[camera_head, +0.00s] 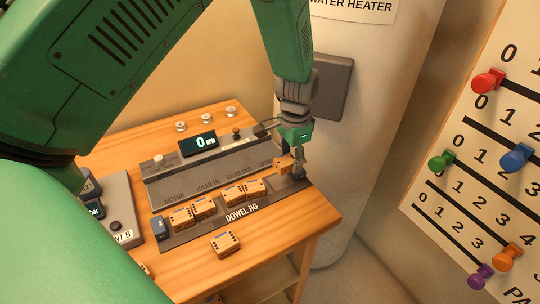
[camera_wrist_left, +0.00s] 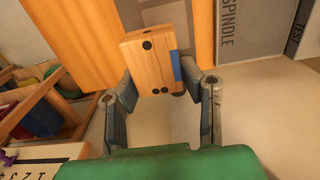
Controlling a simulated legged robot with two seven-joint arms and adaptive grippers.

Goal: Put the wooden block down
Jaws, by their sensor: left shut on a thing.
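My left gripper (camera_head: 292,168) is shut on a wooden block (camera_head: 284,163) at the right end of the dowel jig (camera_head: 240,216). In the left wrist view the held block (camera_wrist_left: 150,60) shows black dots and a blue strip, between the two grey fingers. I cannot tell whether it touches the jig or hangs above it. Other wooden blocks (camera_head: 232,195) sit in the jig in pairs. A loose wooden block (camera_head: 225,243) lies on the table (camera_head: 290,229) in front of it. My right gripper is not in view.
A grey panel with a display reading 0 (camera_head: 198,143) stands behind the jig. A dark switch box (camera_head: 331,88) is on the water heater (camera_head: 384,65) behind my gripper. A number board with coloured pegs (camera_head: 460,140) is at the right. The table's front right is bare.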

